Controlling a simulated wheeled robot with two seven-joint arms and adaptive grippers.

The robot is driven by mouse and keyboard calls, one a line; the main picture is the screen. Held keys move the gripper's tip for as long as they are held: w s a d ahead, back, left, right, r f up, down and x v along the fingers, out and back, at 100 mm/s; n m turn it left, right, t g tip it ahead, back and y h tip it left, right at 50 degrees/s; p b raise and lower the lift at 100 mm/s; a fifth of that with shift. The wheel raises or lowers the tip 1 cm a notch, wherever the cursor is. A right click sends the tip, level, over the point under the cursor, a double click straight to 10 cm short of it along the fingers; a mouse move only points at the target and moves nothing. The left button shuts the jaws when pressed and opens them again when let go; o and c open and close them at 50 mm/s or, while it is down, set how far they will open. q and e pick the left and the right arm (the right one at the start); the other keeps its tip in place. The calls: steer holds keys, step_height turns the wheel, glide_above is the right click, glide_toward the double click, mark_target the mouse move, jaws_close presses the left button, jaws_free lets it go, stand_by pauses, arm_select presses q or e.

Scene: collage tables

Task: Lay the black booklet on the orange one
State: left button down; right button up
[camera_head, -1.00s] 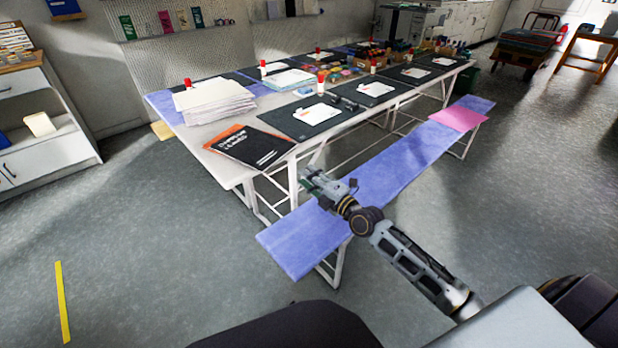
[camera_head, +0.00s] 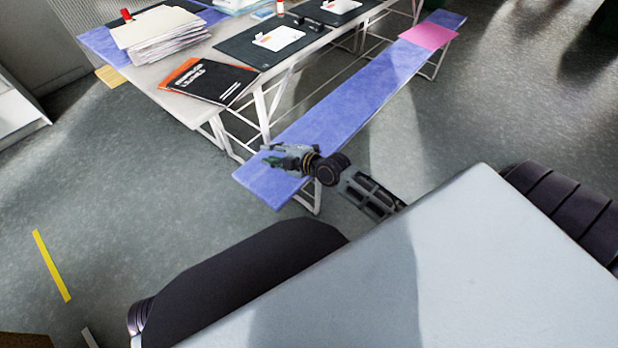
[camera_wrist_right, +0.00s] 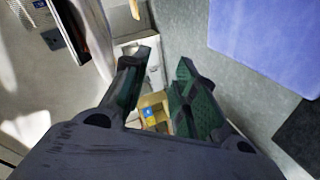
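A black booklet (camera_head: 220,82) with pale lettering lies flat near the front left corner of the white table. An orange area (camera_head: 178,74) shows along its left side; I cannot tell whether this is a separate orange booklet partly under it or part of the same cover. My right gripper (camera_head: 270,155) is over the near end of the blue bench, in front of and apart from the table. In the right wrist view its two green-padded fingers (camera_wrist_right: 166,62) stand apart with nothing between them. My left gripper is not in view.
The white table (camera_head: 150,76) also holds a paper stack (camera_head: 165,45) behind the booklet and a black mat (camera_head: 240,47) to its right. The long blue bench (camera_head: 335,112) runs along the table's front, with a pink sheet (camera_head: 428,36) farther along. Open floor lies to the left.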

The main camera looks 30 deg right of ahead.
steer(key=s+f+m+g+h, duration=0.1)
steer(key=s+f+m+g, duration=0.2)
steer(key=s+f+m, duration=0.2)
steer(key=s+a+f+m+g+h, duration=0.1)
steer(key=s+f+m, duration=0.4)
steer(key=s, duration=0.6)
steer(key=s+f+m+g+h, duration=0.3)
steer(key=s+f+m+g, duration=0.2)
steer(key=s, duration=0.3)
steer(key=shift+s+a+g, duration=0.25)
steer(key=shift+s+g, duration=0.15)
steer(key=shift+g, duration=0.1)
steer(key=shift+f, duration=0.1)
